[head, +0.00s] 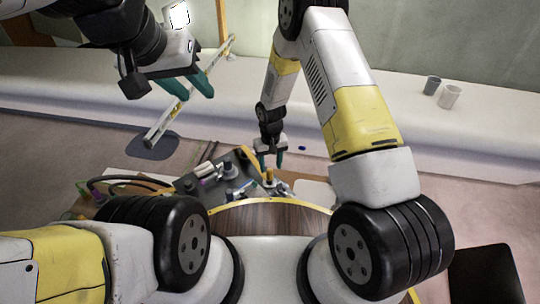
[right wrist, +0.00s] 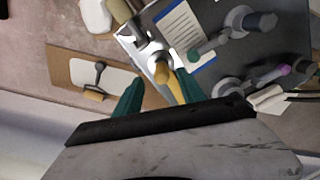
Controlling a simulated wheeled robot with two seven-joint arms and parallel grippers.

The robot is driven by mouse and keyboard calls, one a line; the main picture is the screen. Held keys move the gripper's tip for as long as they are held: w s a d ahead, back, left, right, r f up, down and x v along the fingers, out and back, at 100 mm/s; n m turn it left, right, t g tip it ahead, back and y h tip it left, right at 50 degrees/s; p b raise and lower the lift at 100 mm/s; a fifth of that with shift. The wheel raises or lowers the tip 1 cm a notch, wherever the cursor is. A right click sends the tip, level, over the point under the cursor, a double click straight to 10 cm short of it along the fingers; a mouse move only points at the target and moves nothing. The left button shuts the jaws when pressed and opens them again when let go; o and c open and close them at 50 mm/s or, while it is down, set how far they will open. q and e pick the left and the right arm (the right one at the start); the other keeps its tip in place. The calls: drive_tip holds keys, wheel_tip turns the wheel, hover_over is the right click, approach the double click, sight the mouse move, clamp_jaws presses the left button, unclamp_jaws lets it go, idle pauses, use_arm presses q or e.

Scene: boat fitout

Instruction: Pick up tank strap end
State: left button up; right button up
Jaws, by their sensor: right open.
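A small orange-yellow piece (right wrist: 162,72), which looks like the tank strap end, stands by a shiny metal fitting (right wrist: 152,50) on a dark tray. In the right wrist view it lies between the green fingertips of my right gripper (right wrist: 160,78), with no clear grip on it. In the head view my right gripper (head: 271,164) points down at the same orange piece (head: 268,175), its fingers apart on either side. My left gripper (head: 195,94) is open and empty, high at the upper left, far from the tray.
The dark tray (head: 241,160) holds several fittings and valves. Hoses (head: 135,180) lie to its left. A level-like bar (head: 185,105) leans near my left gripper. Two cups (head: 440,92) stand on the white ledge at right. A board with a small tool (right wrist: 98,78) lies beside the tray.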

sight(270, 169)
drive_tip(key=f, duration=0.5)
drive_tip(key=shift+w+a+f, duration=0.15)
drive_tip(key=shift+w+f, duration=0.05)
drive_tip(key=shift+f, duration=0.15)
clamp_jaws()
